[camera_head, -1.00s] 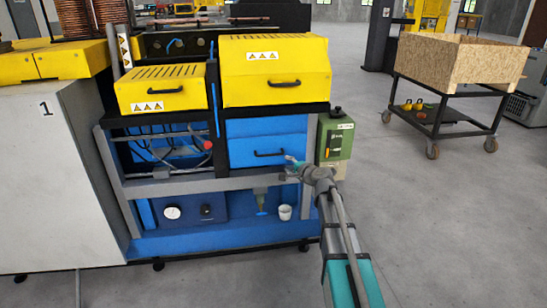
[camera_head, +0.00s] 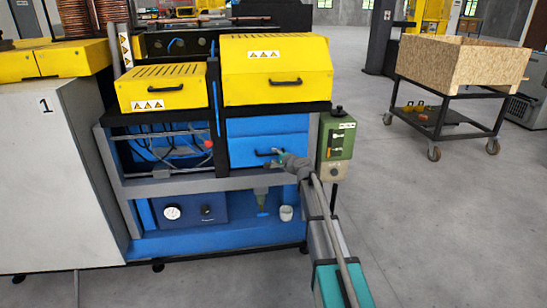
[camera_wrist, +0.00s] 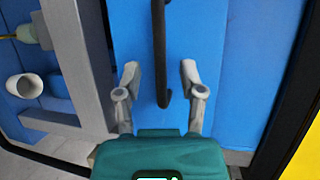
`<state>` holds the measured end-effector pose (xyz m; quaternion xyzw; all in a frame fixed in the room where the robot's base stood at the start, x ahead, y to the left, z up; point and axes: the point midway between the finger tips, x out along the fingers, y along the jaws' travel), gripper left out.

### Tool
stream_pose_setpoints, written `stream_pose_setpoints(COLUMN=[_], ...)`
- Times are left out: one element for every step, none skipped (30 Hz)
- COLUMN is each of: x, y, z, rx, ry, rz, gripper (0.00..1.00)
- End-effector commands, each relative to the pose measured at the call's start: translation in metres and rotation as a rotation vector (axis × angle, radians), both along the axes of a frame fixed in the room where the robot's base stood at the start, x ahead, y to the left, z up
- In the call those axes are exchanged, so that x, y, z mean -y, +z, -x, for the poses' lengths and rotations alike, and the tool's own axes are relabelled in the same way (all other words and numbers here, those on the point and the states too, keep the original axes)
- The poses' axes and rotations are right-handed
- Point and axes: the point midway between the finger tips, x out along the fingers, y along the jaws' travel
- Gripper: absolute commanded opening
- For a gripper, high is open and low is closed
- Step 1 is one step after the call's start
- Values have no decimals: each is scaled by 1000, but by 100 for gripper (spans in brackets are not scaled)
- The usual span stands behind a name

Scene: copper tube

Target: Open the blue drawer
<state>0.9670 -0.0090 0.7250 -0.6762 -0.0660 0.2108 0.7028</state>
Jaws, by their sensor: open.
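The blue drawer (camera_head: 250,142) is set in the machine below the large yellow cover, and its front looks flush with the frame. Its black handle (camera_head: 268,152) is a bar on the drawer front. In the wrist view the handle (camera_wrist: 160,60) runs down between my two fingers, with its bent end near the palm. My gripper (camera_wrist: 159,75) is open, with one finger on each side of the handle and a gap on both sides. In the head view my gripper (camera_head: 277,154) is at the handle's right end and partly hides it.
A green control box (camera_head: 337,136) is close to the right of the drawer. A grey frame rail (camera_head: 190,187) runs just below it. A white cup (camera_head: 286,213) stands on the lower blue shelf. The floor in front is clear.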

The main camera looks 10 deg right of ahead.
Motion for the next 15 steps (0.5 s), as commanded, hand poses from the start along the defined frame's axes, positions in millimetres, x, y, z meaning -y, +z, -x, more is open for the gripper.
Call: stream_pose_setpoints(x=[-2,-3,-5,-6,-7,-8,-9,-9,-10,-10,-11,-11,-11,-11,-11], y=[-3,-3,-4,-4,-5,-5,-5,-5,-6,-6,-6,-6,-6,-6,-6], z=[-9,-12,-15,-18,-20,-22,-23,-25,-26,-27,-27,-27,-28,-28,-28], rx=[0,0,0,0,0,0,1,1,1,1,1,1,1,1,1], ry=[0,0,0,0,-1,-1,-1,-1,-1,-1,-1,-1,-1,-2,-2], rz=[0,0,-1,-1,-1,-1,-1,-1,0,0,0,0,0,0,0], gripper=[51,51,51,51,51,51,51,51,51,51,51,51,51,51,51])
